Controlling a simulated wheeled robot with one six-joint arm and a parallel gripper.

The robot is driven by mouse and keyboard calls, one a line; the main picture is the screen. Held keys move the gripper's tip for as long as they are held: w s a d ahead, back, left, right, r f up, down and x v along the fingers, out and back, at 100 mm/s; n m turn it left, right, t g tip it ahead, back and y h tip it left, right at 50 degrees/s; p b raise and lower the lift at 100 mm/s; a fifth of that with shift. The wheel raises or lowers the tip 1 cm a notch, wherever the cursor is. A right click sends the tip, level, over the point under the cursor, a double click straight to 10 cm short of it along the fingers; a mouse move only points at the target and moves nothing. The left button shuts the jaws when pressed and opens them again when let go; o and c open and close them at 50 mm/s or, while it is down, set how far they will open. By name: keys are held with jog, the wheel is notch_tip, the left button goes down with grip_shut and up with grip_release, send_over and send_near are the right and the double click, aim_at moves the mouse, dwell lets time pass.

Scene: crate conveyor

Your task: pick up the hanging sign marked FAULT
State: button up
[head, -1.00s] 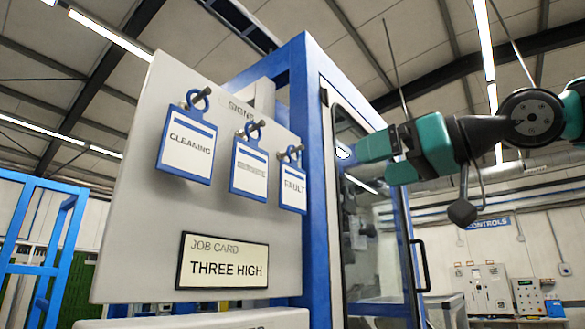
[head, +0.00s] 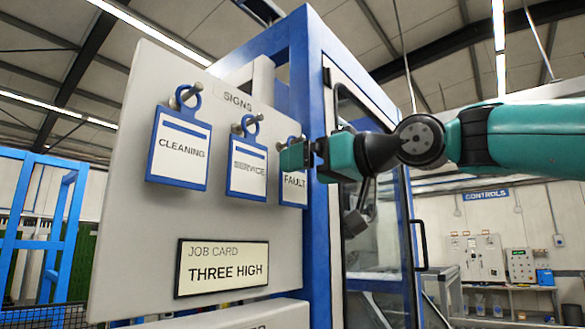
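The FAULT sign (head: 293,190) is a white card with a blue frame, hanging at the right end of the row on the grey sign board (head: 130,240). My gripper (head: 290,157) is at the upper part of this sign and overlaps it in the head view, covering much of the top edge and lower loop. A bit of the hook and loop shows above the fingers. The fingers are seen from the side, so I cannot tell whether they are open or touch the sign.
The SERVICE sign (head: 247,168) hangs just left of the FAULT sign, and the CLEANING sign (head: 180,149) is farther left. A job card (head: 222,267) reading THREE HIGH is below. A blue-framed cabinet (head: 318,220) with a glass door stands right behind the board.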

aim_at(295, 207)
jog(key=p+x, duration=0.1)
jog(key=x, duration=0.2)
jog(key=shift+w+a+p, duration=0.2)
jog(key=shift+a+p, duration=0.05)
jog(key=shift+p, duration=0.1)
jog(key=c, duration=0.8)
jog(key=shift+c, duration=0.2)
jog(key=shift+b, duration=0.4)
